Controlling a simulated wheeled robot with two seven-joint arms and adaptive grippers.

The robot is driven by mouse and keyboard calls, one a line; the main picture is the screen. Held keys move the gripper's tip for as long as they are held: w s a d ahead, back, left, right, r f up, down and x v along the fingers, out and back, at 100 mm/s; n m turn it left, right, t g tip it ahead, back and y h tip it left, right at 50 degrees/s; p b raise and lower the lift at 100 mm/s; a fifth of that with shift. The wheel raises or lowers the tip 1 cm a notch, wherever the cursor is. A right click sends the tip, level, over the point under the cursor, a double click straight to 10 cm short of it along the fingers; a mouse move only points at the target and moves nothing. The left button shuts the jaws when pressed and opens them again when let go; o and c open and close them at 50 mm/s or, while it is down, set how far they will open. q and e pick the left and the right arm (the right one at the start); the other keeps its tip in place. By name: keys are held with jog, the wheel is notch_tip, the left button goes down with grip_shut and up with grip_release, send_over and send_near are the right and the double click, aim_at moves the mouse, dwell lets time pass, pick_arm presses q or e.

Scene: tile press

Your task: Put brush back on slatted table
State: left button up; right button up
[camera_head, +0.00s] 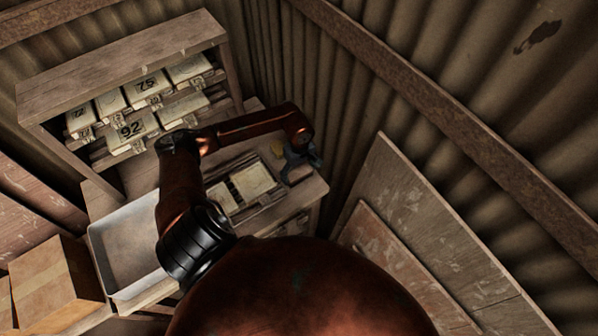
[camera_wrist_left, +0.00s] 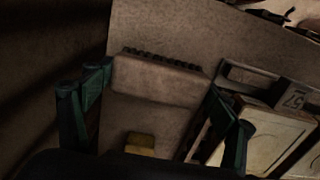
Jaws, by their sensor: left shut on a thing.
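My left gripper (camera_head: 301,160) is at the right end of the wooden table (camera_head: 308,190), close to the corrugated wall. In the left wrist view, its two fingers (camera_wrist_left: 155,98) are shut on the brush (camera_wrist_left: 160,82), a brown block with a row of dark bristles along its far edge. The brush lies crosswise between the fingers, over the table top. I cannot tell whether it touches the table. In the head view the gripper hides the brush. My right gripper is not in view.
A small yellow block (camera_wrist_left: 140,143) lies near the gripper. Pale tiles (camera_head: 254,180) in a dark frame stand beside it. A shelf (camera_head: 125,60) holds several numbered tiles at the back left. A grey tray (camera_head: 125,250) and a cardboard box (camera_head: 55,280) are at the left.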

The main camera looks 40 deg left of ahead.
aim_at(299, 172)
pick_arm(q)
jog(key=shift+f, duration=0.2)
jog(key=o, duration=0.8)
jog(key=shift+o, duration=0.2)
jog(key=shift+r, duration=0.1)
notch_tip(299, 172, up, 12)
jog(key=shift+r+b, duration=0.15)
jog(key=shift+b, duration=0.3)
